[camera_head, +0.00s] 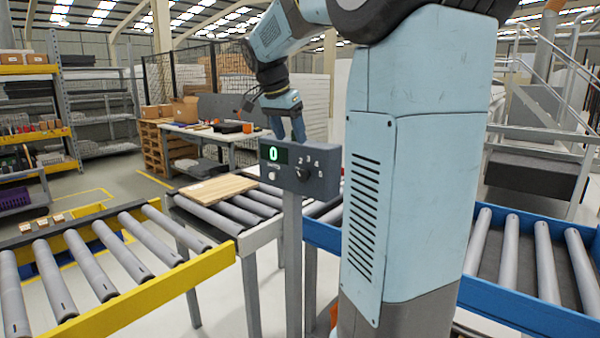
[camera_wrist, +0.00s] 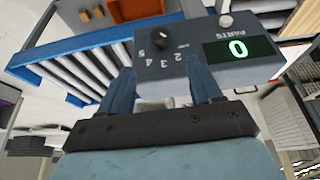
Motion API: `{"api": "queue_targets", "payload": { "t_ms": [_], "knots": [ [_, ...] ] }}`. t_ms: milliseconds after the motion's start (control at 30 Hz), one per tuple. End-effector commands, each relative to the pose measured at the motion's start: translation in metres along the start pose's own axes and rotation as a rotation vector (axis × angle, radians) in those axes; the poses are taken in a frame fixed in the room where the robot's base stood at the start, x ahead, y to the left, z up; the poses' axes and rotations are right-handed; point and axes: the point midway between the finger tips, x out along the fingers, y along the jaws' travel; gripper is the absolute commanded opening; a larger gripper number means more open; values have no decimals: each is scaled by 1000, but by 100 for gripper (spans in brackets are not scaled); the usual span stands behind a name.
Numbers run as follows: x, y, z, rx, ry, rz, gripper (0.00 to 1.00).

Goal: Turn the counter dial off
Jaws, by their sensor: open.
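The grey counter box (camera_head: 322,187) stands on a post in front of the roller conveyors. Its green display (camera_head: 273,155) reads 0. A black round dial (camera_head: 302,172) with numbers around it is on the right of its face; the dial's pointing direction is too small to tell. My gripper (camera_head: 288,130) is open and empty at the top edge of the box, above the dial and display. In the wrist view the box (camera_wrist: 205,75) appears upside down, with the dial (camera_wrist: 159,37) beyond my two fingers (camera_wrist: 160,70). I cannot tell whether the fingers touch the box.
A yellow-framed roller conveyor (camera_head: 145,290) is at the left and a blue-framed one (camera_head: 535,310) at the right. A wooden board (camera_head: 217,190) lies on the rollers behind the box. A small light button (camera_head: 271,176) is below the display. A workbench stands farther back.

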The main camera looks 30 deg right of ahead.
Motion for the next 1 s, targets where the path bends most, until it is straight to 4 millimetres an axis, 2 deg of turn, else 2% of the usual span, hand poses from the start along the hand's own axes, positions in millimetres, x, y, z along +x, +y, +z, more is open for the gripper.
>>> {"api": "queue_targets", "payload": {
  "t_ms": [600, 800, 1000],
  "knots": [
    [103, 1, 1, -3, -2, 2, 64],
    [122, 0, 1, -3, -1, 0, 64],
    [128, 0, 1, -2, -1, -1, 64]
  ]
}}
